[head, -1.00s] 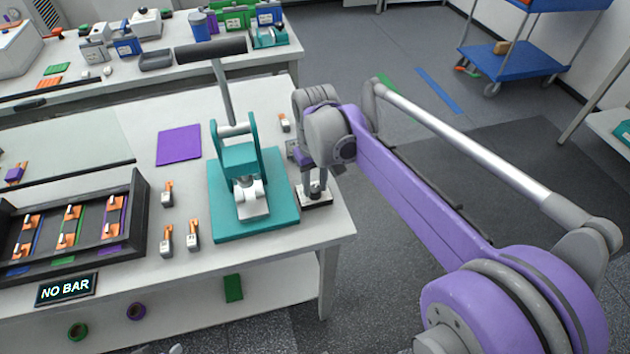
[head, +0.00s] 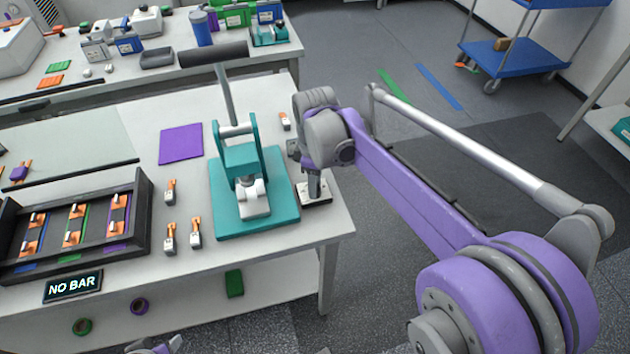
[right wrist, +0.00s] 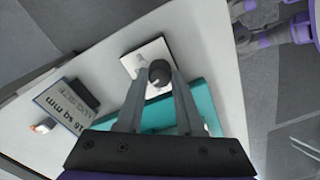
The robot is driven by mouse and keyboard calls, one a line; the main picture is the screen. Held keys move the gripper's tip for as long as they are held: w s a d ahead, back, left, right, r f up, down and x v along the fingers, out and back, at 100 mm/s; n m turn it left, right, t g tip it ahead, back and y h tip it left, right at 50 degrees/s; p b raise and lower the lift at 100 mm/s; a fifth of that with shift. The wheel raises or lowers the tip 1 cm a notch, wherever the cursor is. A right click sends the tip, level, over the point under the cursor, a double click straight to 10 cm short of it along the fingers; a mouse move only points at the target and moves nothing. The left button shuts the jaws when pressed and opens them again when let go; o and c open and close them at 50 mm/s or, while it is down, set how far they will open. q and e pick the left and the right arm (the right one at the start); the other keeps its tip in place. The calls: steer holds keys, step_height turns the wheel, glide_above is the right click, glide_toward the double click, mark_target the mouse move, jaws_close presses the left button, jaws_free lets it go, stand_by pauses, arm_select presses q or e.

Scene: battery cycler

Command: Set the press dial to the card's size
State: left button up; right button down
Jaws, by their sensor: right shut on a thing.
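The press (head: 238,152) is teal with a long dark-handled lever and stands near the table's right end. At its right is a small white plate (head: 327,188) with a dark round dial knob, which shows in the right wrist view (right wrist: 158,71). My right gripper (head: 315,194) points down over the plate. In the wrist view its two fingers (right wrist: 157,82) are shut on the knob, one on each side. The dial's setting cannot be read.
A black tray (head: 146,218) with several orange-tipped pieces is at the left, behind a "NO BAR" sign (head: 73,286). Several loose white-and-orange pieces (head: 169,236) lie between tray and press. A purple mat (head: 181,145) lies behind. Open floor is at the right.

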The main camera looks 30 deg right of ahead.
steer(key=shift+n, duration=0.7)
steer(key=c, duration=0.5)
jaws_free()
steer(key=shift+c, duration=0.2)
step_height(320, 180, up, 11)
steer(key=p, duration=0.1)
steer(key=shift+f, duration=0.1)
steer(key=s+a+f+m+t+p, duration=0.2)
steer(key=s+a+f+m+t, duration=0.3)
steer(key=s+f+m, duration=0.5)
steer(key=s+a+f, duration=0.2)
steer(key=s, duration=0.3)
steer(key=shift+s+a+f, duration=0.15)
steer(key=shift+f, duration=0.1)
